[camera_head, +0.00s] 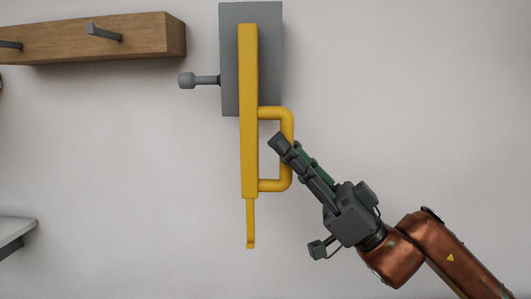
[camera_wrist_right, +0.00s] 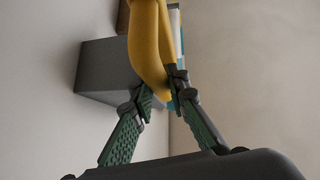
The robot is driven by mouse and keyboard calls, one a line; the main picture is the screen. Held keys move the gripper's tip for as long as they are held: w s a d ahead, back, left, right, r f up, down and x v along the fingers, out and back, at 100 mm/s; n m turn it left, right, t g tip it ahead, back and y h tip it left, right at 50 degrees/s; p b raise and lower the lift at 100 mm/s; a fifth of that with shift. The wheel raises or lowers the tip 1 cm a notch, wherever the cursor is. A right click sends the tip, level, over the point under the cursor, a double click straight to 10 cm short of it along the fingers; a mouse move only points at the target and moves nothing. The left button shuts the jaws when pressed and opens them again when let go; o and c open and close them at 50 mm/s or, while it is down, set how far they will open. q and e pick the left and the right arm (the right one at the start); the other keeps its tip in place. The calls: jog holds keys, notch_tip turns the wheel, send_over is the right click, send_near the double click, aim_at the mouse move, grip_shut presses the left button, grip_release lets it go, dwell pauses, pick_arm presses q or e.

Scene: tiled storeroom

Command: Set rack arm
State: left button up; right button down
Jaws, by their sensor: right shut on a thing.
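The yellow rack arm (camera_head: 249,120) hangs upright along the front of a grey mounting block (camera_head: 230,60) on the wall. A D-shaped yellow handle (camera_head: 287,120) sticks out from its right side, and a thin yellow tip extends below. A grey knob (camera_head: 187,80) on a short pin projects left from the block. My right gripper (camera_head: 283,148) comes from the lower right and is shut on the handle's vertical bar. The right wrist view shows its green-padded fingers (camera_wrist_right: 160,95) on either side of the yellow handle (camera_wrist_right: 148,45), with the grey block behind. My left gripper is not in view.
A wooden rail (camera_head: 130,40) with grey pegs is on the wall at the upper left. A light shelf (camera_head: 14,230) juts in at the lower left. The wall below and right of the rack arm is bare.

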jog(key=shift+w+n+g, duration=0.3)
jog(key=shift+n, duration=0.1)
jog(key=shift+d, duration=0.1)
jog(key=c, duration=1.9)
grip_release()
jog(key=shift+w, duration=0.15)
jog(key=shift+f, duration=0.1)
jog(key=v, duration=1.2)
